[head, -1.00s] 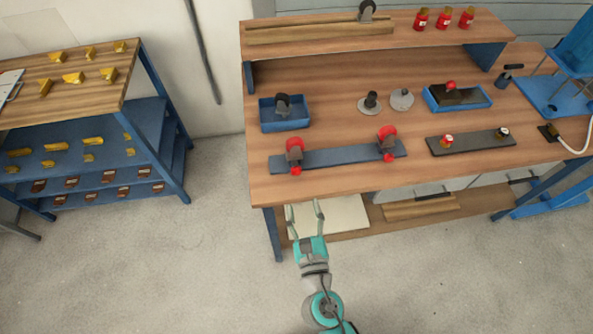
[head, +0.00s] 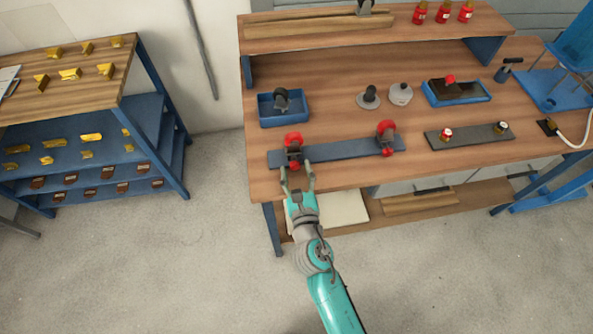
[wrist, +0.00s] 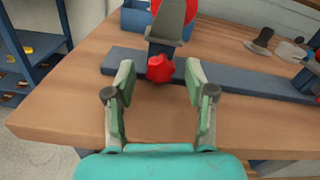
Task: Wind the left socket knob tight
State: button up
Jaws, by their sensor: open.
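The left socket (head: 293,140) stands on a long dark blue-grey bar (head: 340,150) near the bench's front edge. It has a red top and a grey body. Its red knob (wrist: 160,68) faces me, low on the front, in the wrist view. My gripper (head: 296,175) is open and empty, just in front of this socket. In the wrist view the fingertips (wrist: 159,82) stand left and right of the knob, with a gap on both sides. I cannot tell whether the tips reach as far as the knob. The right socket (head: 386,132) is similar.
A blue tray (head: 284,120) with a dark-handled tool is behind the left socket. Two round-based pieces stand behind the bar. A dark plate (head: 470,136) with small fittings lies to the right. The wooden bench top (head: 330,180) is clear before the bar.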

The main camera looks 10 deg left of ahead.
grip_shut()
jog(key=shift+m, duration=0.3)
jog(key=m, duration=0.4)
jog(key=shift+m, duration=0.3)
jog(key=m, duration=0.4)
dwell(0.5)
grip_release()
